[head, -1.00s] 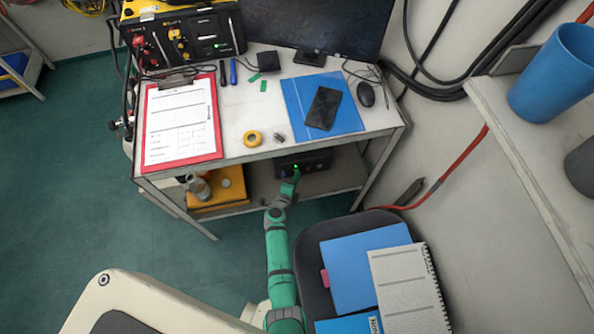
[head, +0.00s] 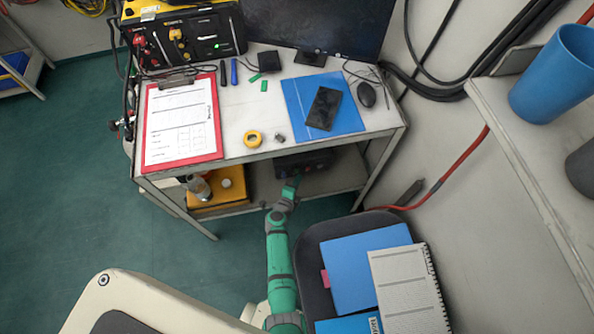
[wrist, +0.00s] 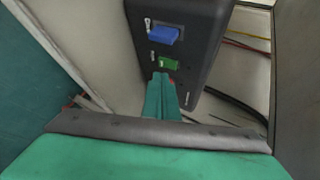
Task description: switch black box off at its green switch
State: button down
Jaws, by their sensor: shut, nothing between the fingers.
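The black box (head: 303,162) sits on the trolley's lower shelf, partly hidden by the tabletop edge above it. In the wrist view the black box (wrist: 207,27) fills the upper middle. Its face carries a green switch (wrist: 168,64) beside a blue switch (wrist: 163,34). No bright light shows on the box now. My gripper (head: 292,181) is in front of the box in the head view. In the wrist view my gripper (wrist: 161,77) is shut and empty, its tips just by the green switch. I cannot tell if they touch it.
A yellow case (head: 218,190) with a bottle stands left on the lower shelf. The trolley top (head: 260,119) overhangs the box and holds a clipboard (head: 181,125) and a blue folder (head: 325,103). A chair with papers (head: 352,262) stands close right of my arm.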

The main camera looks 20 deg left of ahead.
jog(key=shift+s+d+f, duration=0.1)
jog(key=shift+s+d, duration=0.35)
jog(key=shift+s, duration=0.25)
jog(key=shift+s+d+f, duration=0.1)
jog(key=shift+s+d, duration=0.35)
jog(key=shift+s, duration=0.25)
jog(key=shift+s+d+f, duration=0.1)
jog(key=shift+s+d, duration=0.35)
jog(key=shift+s, duration=0.25)
